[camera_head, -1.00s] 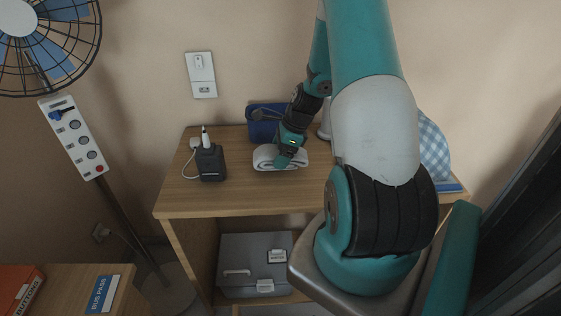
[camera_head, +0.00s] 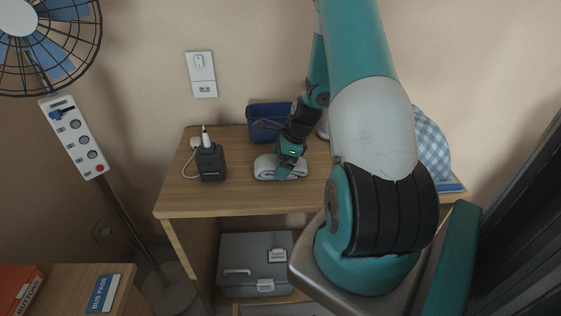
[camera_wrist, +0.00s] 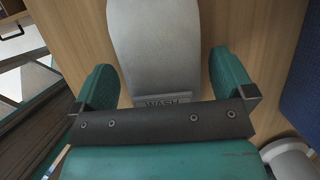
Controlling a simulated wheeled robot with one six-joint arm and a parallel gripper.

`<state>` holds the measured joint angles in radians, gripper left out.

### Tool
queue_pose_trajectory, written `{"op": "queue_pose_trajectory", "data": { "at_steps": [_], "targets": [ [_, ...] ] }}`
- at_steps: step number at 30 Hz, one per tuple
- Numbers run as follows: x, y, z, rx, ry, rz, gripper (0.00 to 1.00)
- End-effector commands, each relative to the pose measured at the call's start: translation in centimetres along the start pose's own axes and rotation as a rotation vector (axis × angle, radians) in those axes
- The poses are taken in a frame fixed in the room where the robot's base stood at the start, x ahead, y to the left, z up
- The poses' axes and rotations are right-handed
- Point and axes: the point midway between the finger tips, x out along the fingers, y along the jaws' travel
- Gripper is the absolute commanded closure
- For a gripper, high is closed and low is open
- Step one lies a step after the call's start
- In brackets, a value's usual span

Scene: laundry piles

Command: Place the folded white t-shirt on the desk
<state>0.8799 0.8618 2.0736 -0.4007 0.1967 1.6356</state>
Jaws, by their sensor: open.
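The fingers are open, one on each side, with a narrow gap to the shirt. The letters "WASH" show at its near end, partly covered by my dark gripper bar.
A dark charger box (camera_head: 211,163) with a white cable stands left of the shirt. The blue bin (camera_head: 268,120) is behind it. A blue checked cloth (camera_head: 431,148) is at the right. The front left of the desk is clear.

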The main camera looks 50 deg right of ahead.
Motion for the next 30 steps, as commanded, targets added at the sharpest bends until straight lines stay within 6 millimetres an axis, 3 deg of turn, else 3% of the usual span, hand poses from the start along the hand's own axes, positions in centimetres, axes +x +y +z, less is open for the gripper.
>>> {"op": "queue_pose_trajectory", "data": {
  "at_steps": [15,21,26,29,30],
  "targets": [
    [-9.9,-0.1,-0.1,0.001,0.0,-0.006,0.0],
    [-11.8,-0.1,-0.1,0.001,0.0,-0.002,0.0],
    [-12.0,0.0,0.2,-0.01,0.0,0.0,0.0],
    [-12.2,0.8,2.6,-0.128,0.0,0.014,0.0],
    [-12.3,1.5,4.5,-0.224,0.001,0.025,0.0]
  ]
}}
